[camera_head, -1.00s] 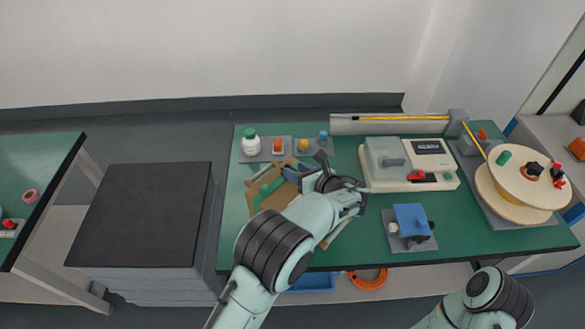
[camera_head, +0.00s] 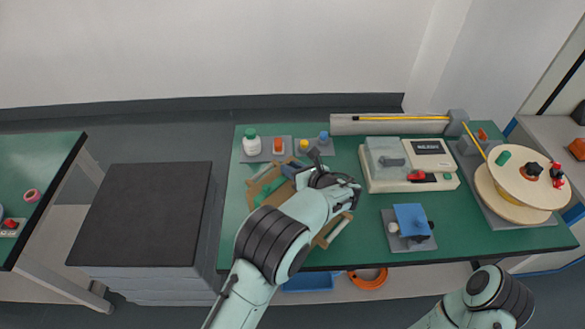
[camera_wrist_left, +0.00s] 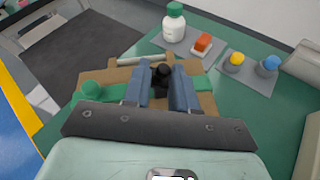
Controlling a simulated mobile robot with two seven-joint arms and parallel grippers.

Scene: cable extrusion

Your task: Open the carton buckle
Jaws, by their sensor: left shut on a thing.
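The brown carton (camera_head: 259,190) lies on the green table's left part, with green straps or pieces on it. In the head view, my left arm covers much of the carton. My right arm enters at the lower right; its gripper is out of view.
A green-capped bottle (camera_head: 251,143) and an orange block (camera_head: 278,146) stand behind the carton. A beige machine (camera_head: 405,176), a blue-topped device (camera_head: 411,220) and a cable reel (camera_head: 515,180) stand to the right. A dark cabinet (camera_head: 145,214) is at the left.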

